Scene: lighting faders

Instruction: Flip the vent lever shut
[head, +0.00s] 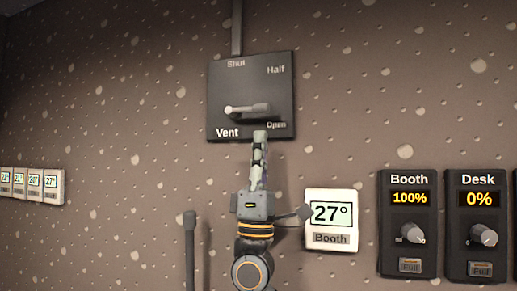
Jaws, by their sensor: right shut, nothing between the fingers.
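The vent lever (248,109) sits on a dark square panel (222,87) marked "Vent" on the wall. The panel has "Shut" at its top, "Half" at upper right and "Open" at lower right. The lever runs from its pale left end to a darker grip at right, pointing sideways on the "Open" side. My right gripper (260,135) is shut and empty, pointing up just below the lever grip. Its tips overlap the panel's lower edge and partly cover the "Open" label. I cannot tell whether they touch the panel. My left gripper is out of view.
A white Booth display (344,197) reading 27° hangs right of my arm. Booth (408,265) and Desk (475,268) knob units are farther right. A dark upright bar (190,250) stands at lower left. Small displays (35,184) sit far left. The wall left of the panel is clear.

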